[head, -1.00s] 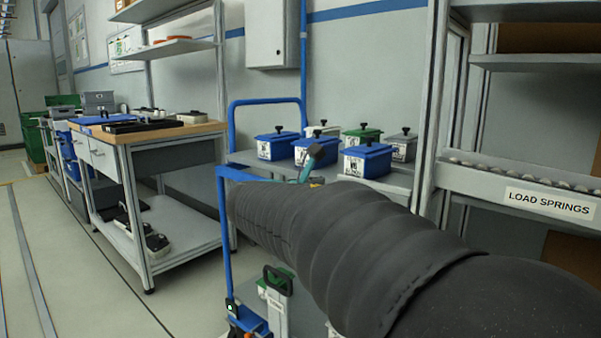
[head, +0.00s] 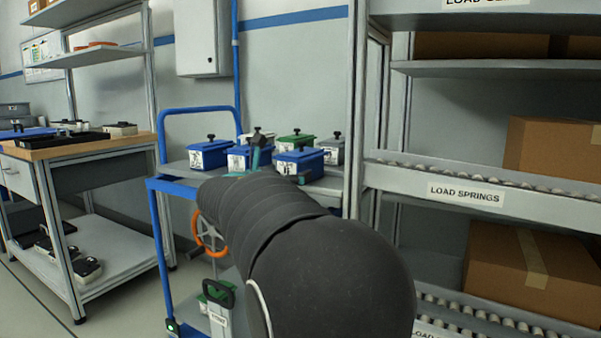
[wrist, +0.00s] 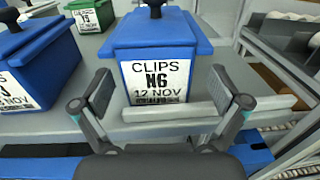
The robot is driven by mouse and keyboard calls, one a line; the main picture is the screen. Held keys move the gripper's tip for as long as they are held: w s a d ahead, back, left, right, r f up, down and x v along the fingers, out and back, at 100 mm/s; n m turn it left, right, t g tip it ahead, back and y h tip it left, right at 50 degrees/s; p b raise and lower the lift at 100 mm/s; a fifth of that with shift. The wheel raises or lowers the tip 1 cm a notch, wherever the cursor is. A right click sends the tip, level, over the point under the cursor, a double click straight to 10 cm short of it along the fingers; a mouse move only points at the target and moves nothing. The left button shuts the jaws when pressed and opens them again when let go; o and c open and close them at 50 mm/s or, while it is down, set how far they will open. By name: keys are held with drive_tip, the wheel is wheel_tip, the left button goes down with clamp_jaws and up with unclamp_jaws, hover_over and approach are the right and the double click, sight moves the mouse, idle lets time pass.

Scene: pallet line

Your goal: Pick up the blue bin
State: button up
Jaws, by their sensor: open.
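In the head view the nearest blue bin (head: 298,163) is at the front right of the group. My dark arm reaches towards it and hides part of the shelf. Two more blue bins, one at left (head: 209,154) and one in the middle (head: 240,158), stand beside it.
A green bin (head: 295,141) and a grey bin (head: 331,150) stand behind the nearest blue bin. The cart has a blue frame (head: 157,240). A roller rack (head: 430,190) stands close on the right, and a workbench (head: 80,155) on the left.

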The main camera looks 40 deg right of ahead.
drive_tip(key=shift+r+x, duration=0.2)
drive_tip(key=shift+x, duration=0.95)
drive_tip(key=shift+r+x, duration=0.2)
drive_tip(key=shift+x, duration=0.95)
drive_tip(key=shift+w, duration=0.1)
drive_tip(key=c, duration=1.7)
drive_tip(key=shift+r, duration=0.15)
